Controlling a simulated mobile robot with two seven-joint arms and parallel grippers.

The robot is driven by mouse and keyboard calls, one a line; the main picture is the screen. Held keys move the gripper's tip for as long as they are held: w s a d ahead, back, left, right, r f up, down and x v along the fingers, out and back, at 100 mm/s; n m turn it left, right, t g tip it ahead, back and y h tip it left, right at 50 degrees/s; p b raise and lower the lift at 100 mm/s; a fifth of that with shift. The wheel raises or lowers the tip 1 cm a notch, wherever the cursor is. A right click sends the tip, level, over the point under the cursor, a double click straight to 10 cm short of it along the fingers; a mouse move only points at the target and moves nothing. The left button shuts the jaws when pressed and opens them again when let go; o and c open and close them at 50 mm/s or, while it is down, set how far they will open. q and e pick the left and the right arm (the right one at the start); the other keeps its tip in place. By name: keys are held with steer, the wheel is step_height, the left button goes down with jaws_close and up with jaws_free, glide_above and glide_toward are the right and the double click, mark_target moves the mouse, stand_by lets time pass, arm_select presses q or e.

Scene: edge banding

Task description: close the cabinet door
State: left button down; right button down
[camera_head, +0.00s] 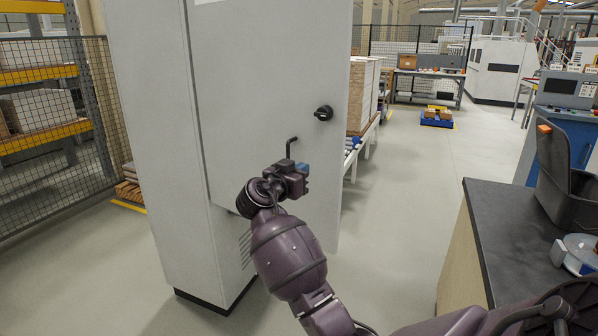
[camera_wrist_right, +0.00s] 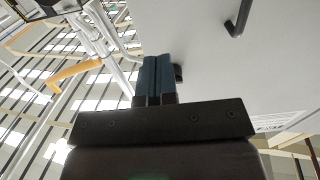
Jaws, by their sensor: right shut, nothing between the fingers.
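The tall white cabinet (camera_head: 150,150) stands left of centre. Its white door (camera_head: 255,70) reaches out to the right and looks partly open, with its free edge standing over bare floor. The door has a black knob (camera_head: 323,113) near that edge and a dark bent handle (camera_head: 292,146) lower down. My right gripper (camera_head: 303,168) is shut and empty, in front of the door just below the bent handle. In the right wrist view its blue fingers (camera_wrist_right: 154,78) are together beside the door face (camera_wrist_right: 215,75); I cannot tell whether they touch it. My left gripper is not in view.
A dark-topped counter (camera_head: 500,235) with a black bin (camera_head: 562,175) stands at the right. A stack of boards (camera_head: 362,95) on a conveyor is behind the door. A mesh fence (camera_head: 45,130) is at the left. The floor between door and counter is clear.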

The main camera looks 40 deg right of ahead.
mark_target(327, 155)
steer(key=x, duration=0.9)
steer(key=shift+w+d+p, duration=0.1)
steer(key=shift+d+p, duration=0.2)
steer(key=shift+p, duration=0.1)
steer(key=shift+w+d, duration=0.15)
steer(key=shift+d, duration=0.3)
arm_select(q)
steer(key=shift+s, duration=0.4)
arm_select(e)
steer(key=shift+d, duration=0.1)
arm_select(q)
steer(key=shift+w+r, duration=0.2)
